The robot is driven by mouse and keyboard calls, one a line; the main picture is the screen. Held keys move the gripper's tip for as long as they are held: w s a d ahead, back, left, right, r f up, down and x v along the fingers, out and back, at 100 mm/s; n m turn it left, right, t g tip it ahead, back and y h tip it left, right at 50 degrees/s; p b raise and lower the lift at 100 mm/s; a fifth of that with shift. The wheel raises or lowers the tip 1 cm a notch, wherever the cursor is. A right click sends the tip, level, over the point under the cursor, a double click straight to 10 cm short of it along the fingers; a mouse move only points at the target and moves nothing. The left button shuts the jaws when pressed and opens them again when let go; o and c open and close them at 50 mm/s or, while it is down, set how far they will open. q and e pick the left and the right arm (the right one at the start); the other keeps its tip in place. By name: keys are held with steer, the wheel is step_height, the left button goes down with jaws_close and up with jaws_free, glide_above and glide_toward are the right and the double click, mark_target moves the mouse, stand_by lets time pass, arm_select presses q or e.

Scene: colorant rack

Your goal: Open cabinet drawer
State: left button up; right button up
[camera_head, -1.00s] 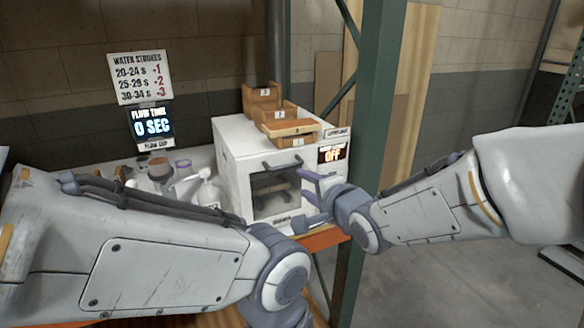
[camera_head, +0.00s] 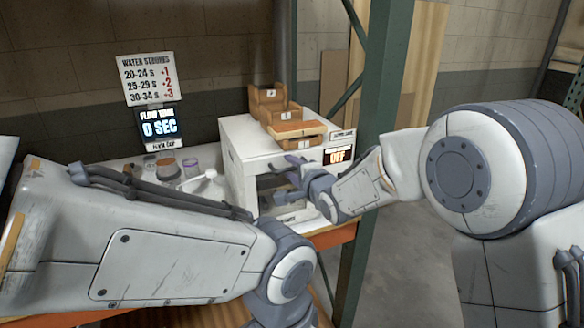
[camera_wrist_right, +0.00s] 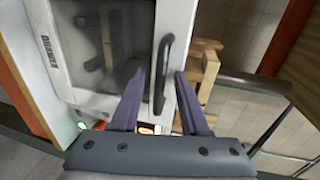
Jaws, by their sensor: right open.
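The white cabinet (camera_head: 243,138) stands on the shelf, its glazed front toward me; its front also shows in the right wrist view (camera_wrist_right: 62,14). A dark bar handle (camera_wrist_right: 166,46) runs along the edge of the window. My right gripper (camera_head: 292,171) is at the cabinet's front and covers part of it. In the right wrist view my right gripper (camera_wrist_right: 159,73) is open, with one finger on each side of the handle; contact cannot be told. My left arm crosses the lower left of the head view, and its gripper is out of the frame.
Wooden trays (camera_head: 274,100) sit on top of the cabinet. A lit "OFF" display (camera_head: 340,155) is at its right. Cups and bottles (camera_head: 180,168) stand to its left. A green upright post (camera_head: 372,130) rises close to my right arm.

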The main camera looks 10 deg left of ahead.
jaws_close()
stand_by(1.4)
